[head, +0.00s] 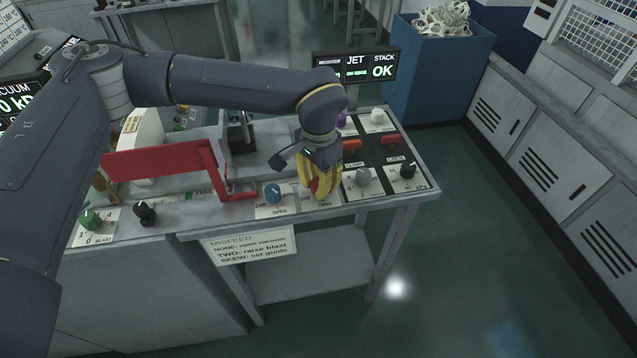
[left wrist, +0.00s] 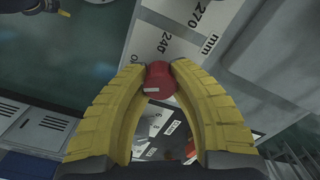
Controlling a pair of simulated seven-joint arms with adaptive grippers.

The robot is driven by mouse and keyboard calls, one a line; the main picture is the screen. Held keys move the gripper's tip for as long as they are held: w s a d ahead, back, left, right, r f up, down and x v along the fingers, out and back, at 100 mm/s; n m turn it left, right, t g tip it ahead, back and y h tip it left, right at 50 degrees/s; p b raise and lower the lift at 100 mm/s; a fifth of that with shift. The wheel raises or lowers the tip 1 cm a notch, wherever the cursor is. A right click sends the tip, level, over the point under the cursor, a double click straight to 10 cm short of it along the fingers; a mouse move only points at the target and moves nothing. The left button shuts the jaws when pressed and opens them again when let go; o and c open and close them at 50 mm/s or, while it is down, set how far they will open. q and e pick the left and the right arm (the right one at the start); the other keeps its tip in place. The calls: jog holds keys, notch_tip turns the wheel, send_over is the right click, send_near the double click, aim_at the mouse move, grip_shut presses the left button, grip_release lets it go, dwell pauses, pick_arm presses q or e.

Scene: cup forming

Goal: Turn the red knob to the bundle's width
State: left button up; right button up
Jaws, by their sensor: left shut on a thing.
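The red knob (head: 315,186) is on the front edge of the panel, right of the blue knob. My left gripper (head: 320,194) reaches down over it with yellow fingers. In the left wrist view the red knob (left wrist: 160,79) sits between the two fingertips (left wrist: 158,66), and the gripper is shut on it. A white scale plate (left wrist: 178,40) beside the knob reads 240 and 270 mm. I cannot make out a bundle. A dark arm end with a yellow tip (left wrist: 62,13), probably my right gripper, shows small at the wrist view's top left.
A red guard-like bar (head: 165,160) lies left. A display (head: 356,67) reads JET, STACK OK. A misfeed sign (head: 250,246) hangs in front.

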pick_arm(q)
jog(key=shift+n, duration=0.3)
grip_shut()
